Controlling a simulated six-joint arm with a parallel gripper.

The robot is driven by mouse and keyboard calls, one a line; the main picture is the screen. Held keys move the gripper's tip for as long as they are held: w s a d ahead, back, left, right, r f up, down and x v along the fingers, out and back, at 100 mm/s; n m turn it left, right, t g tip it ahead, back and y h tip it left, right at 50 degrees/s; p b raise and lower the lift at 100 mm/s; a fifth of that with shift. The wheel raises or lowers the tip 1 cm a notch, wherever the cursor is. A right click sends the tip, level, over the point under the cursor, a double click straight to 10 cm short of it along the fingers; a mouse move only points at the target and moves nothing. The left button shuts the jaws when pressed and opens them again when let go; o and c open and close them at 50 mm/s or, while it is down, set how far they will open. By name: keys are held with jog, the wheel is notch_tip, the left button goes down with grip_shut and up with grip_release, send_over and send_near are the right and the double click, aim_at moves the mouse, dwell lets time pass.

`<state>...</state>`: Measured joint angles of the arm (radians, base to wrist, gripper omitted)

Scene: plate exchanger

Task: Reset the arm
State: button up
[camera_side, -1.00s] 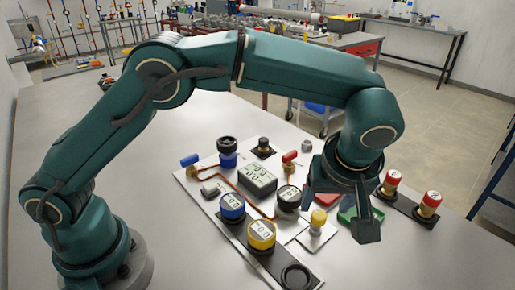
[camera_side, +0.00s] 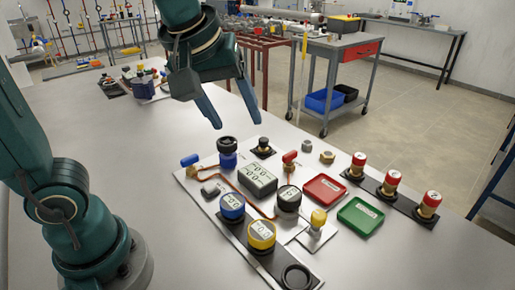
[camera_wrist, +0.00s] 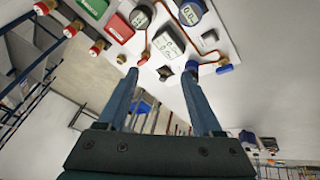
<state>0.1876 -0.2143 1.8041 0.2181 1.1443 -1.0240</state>
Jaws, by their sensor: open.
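My gripper (camera_side: 235,118) is open and empty, raised above the back of the table in the side view. Its two fingers are spread apart and point down toward the back edge of the plate exchanger board (camera_side: 205,192). In the wrist view my gripper (camera_wrist: 161,73) also shows open, with nothing between the fingers. The board carries a grey display (camera_side: 258,180), a blue gauge (camera_side: 232,206), a yellow gauge (camera_side: 261,235) and a black gauge (camera_side: 288,198). A red tray (camera_side: 324,189) and a green tray (camera_side: 360,216) lie to its right, both appearing empty.
Several red-capped fittings (camera_side: 391,182) stand in a black rack at the right. Two small nuts (camera_side: 327,157) lie behind the trays. Another group of parts (camera_side: 142,82) sits at the table's far left. The front left tabletop is clear.

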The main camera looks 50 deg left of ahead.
jog(key=s+f+m+h, duration=0.1)
jog(key=s+f+m, duration=0.5)
jog(key=s+m, duration=0.3)
jog(key=shift+a+f+t, duration=0.2)
jog(key=shift+t, duration=0.1)
dwell(0.4)
